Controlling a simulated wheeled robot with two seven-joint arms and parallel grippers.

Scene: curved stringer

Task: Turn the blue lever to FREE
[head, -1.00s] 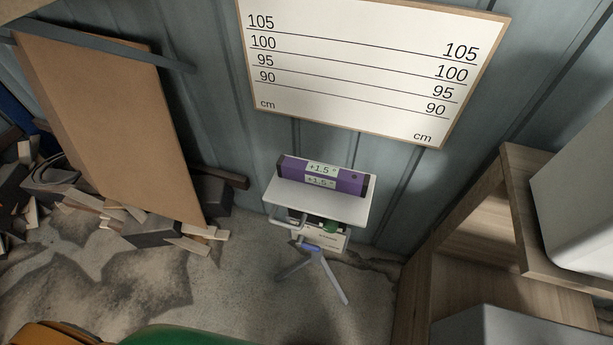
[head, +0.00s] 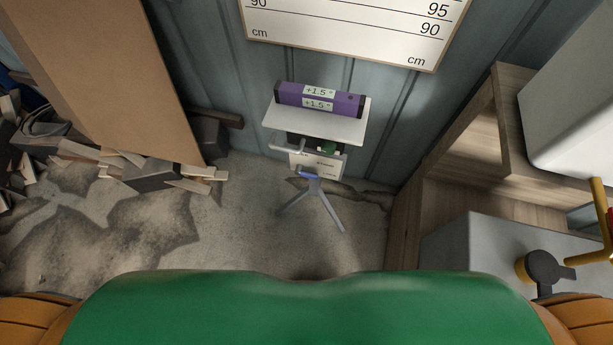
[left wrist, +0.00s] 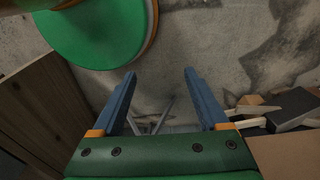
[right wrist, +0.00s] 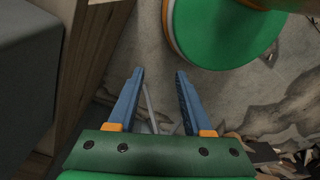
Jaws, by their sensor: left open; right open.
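A small stand (head: 318,206) with splayed grey legs stands on the floor by the wall in the head view. A small blue part (head: 309,175), which looks like the blue lever, sits at the top of its legs; its exact setting is too small to read. A white plate (head: 310,125) on the stand carries a purple level (head: 320,99) reading +1.5°. My left gripper (left wrist: 160,73) is open and empty in the left wrist view, with stand legs (left wrist: 150,127) seen beyond its fingers. My right gripper (right wrist: 159,72) is open and empty. Neither gripper shows in the head view.
Wood scraps and dark blocks (head: 150,175) lie at left beside a brown board (head: 110,80). A wooden shelf frame (head: 420,200) and a grey box (head: 500,245) stand at right. A scale board (head: 350,25) hangs on the wall. Bare floor lies left of the stand.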

